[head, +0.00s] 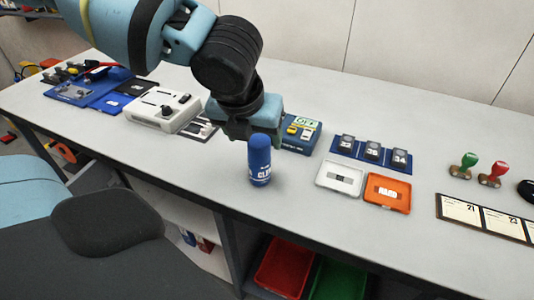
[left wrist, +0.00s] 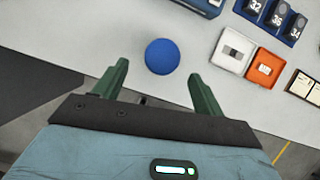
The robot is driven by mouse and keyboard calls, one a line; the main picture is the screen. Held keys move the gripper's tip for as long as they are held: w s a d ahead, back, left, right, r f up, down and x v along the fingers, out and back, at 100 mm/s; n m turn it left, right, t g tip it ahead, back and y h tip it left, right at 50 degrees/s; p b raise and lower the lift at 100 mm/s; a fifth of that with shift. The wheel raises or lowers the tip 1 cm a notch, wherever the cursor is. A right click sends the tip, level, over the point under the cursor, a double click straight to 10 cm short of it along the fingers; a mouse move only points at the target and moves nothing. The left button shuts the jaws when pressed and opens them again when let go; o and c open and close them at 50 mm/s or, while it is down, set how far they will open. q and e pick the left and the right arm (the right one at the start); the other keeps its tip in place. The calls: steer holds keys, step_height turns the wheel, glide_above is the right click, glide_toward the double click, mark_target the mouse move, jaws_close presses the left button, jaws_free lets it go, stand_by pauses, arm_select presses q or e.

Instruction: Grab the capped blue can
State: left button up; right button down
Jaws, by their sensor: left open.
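The blue can (head: 260,161) with its blue cap stands upright on the grey bench, near the front edge; white lettering shows on its side. In the left wrist view I see it from above as a round blue cap (left wrist: 162,57). My left gripper (left wrist: 156,84) is open and empty, with its two green fingers apart. The cap lies beyond the fingertips, roughly centred between them. In the head view my left gripper (head: 252,128) is just behind and above the can, its fingers mostly hidden. My right gripper is not in view.
A blue device (head: 300,133) stands behind the can. To the right are a white tray (head: 340,190), an orange tray (head: 387,204) and a blue rack (head: 346,152) with numbered blocks. A white box (head: 163,112) stands to the left. Bench right around the can is clear.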

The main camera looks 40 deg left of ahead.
mark_target(259, 152)
arm_select(q)
steer(key=shift+s+f, duration=0.15)
steer(key=shift+a+f, duration=0.1)
steer(key=shift+f, duration=0.25)
steer(key=shift+w+f, duration=0.2)
steer(key=shift+f, duration=0.25)
steer(key=shift+w+a+f+b, duration=0.1)
steer(key=shift+w+f+b, duration=0.1)
steer(key=shift+f+b, duration=0.1)
steer(key=shift+w+f, duration=0.1)
steer(key=shift+f, duration=0.05)
steer(key=b+x, duration=0.1)
steer(key=x, duration=0.3)
steer(key=shift+w+f, duration=0.1)
steer(key=shift+w, duration=0.1)
steer(key=shift+w+f, duration=0.1)
steer(key=shift+f, duration=0.1)
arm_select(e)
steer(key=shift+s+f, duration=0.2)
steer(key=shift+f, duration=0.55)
